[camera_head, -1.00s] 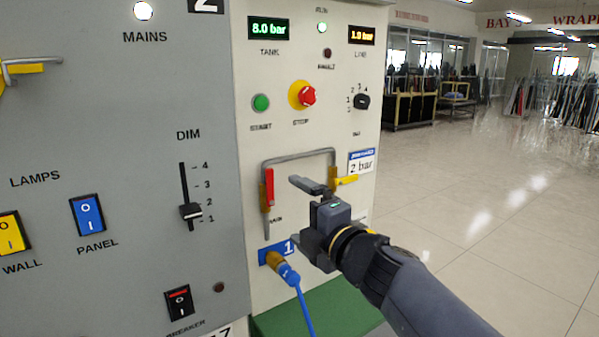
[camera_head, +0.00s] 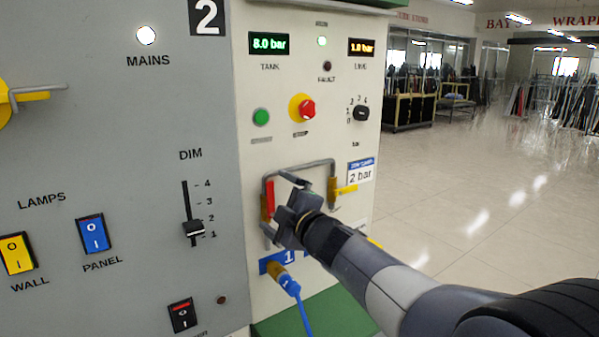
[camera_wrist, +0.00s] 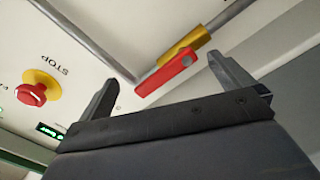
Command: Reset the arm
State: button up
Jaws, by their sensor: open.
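My gripper (camera_head: 281,206) is in front of the lower part of the cream panel, by the bent grey pipe. In the wrist view my gripper (camera_wrist: 165,88) has its two fingers wide apart. A red valve lever (camera_wrist: 166,75) on a brass valve (camera_wrist: 186,44) shows beyond and between the fingers, with nothing held. In the head view the red lever (camera_head: 270,197) stands upright along the pipe's left leg, just left of my gripper. Whether a finger touches it cannot be told.
A yellow lever (camera_head: 346,189) sits on the pipe's right leg. A blue hose (camera_head: 291,287) plugs in below the gripper. The red stop button (camera_head: 307,110), green button (camera_head: 261,117) and selector knob (camera_head: 361,114) are above. Open floor (camera_head: 470,200) lies to the right.

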jog(key=m+p, duration=0.4)
jog(key=w+d+f+m+p, duration=0.1)
jog(key=m+p, duration=0.3)
jog(key=d+f+m+p, duration=0.1)
jog(key=m+p, duration=0.3)
jog(key=m, duration=0.1)
jog(key=shift+w+d+f, duration=0.1)
jog(key=shift+w+d, duration=0.05)
jog(key=shift+w, duration=0.1)
jog(key=shift+f, duration=0.1)
jog(key=shift+s, duration=0.1)
